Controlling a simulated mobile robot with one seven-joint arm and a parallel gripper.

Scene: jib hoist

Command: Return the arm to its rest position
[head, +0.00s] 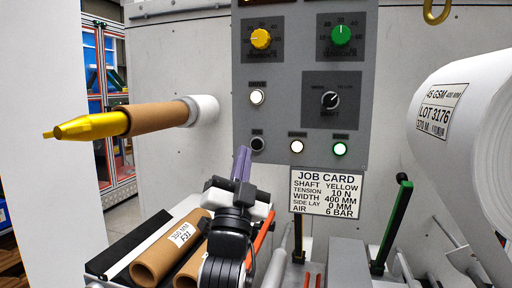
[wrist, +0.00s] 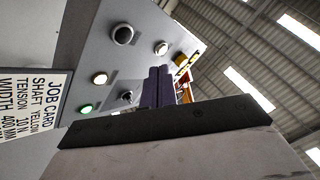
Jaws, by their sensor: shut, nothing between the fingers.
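My gripper (head: 242,163) is in the middle of the head view, in front of the lower part of the grey control panel (head: 283,100). Its purple fingers point up and are shut with nothing between them. The fingers also show in the wrist view (wrist: 158,87), with the panel's buttons behind them. The arm reaches up from the bottom of the head view. A dark round button (head: 258,144) sits just right of the fingertips. I cannot tell whether the fingers touch the panel.
A job card (head: 326,193) hangs below the panel. A yellow shaft with a brown core (head: 155,118) sticks out at left. Cardboard cores (head: 160,258) lie in a tray at lower left. A white roll (head: 470,140) stands at right. A green-handled lever (head: 392,225) rises at lower right.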

